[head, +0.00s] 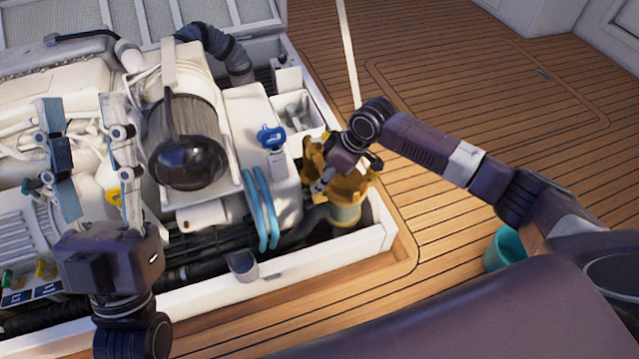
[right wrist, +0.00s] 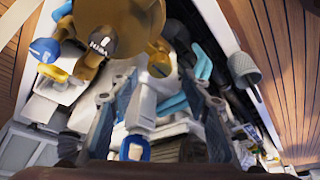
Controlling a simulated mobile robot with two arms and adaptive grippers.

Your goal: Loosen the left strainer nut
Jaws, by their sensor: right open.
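The brass-coloured strainer (head: 345,209) stands at the right front corner of the engine hatch. A rounded brass part with a small dark label (right wrist: 118,30) fills the top of the right wrist view. I cannot clearly make out the left strainer nut in either view. My right gripper (head: 325,178) is at the strainer's top and covers part of it. In the right wrist view its two fingers (right wrist: 160,105) are spread apart, with no clear grip on anything. My left gripper (head: 83,115) is open and empty above the left part of the engine, away from the strainer.
The white engine (head: 60,95) with a dark round filter (head: 187,142) fills the hatch. A blue-handled valve (head: 271,137) and blue hoses (head: 262,215) stand left of the strainer. The white hatch rim (head: 330,258) borders it. A teal bucket (head: 503,250) stands on clear wooden deck.

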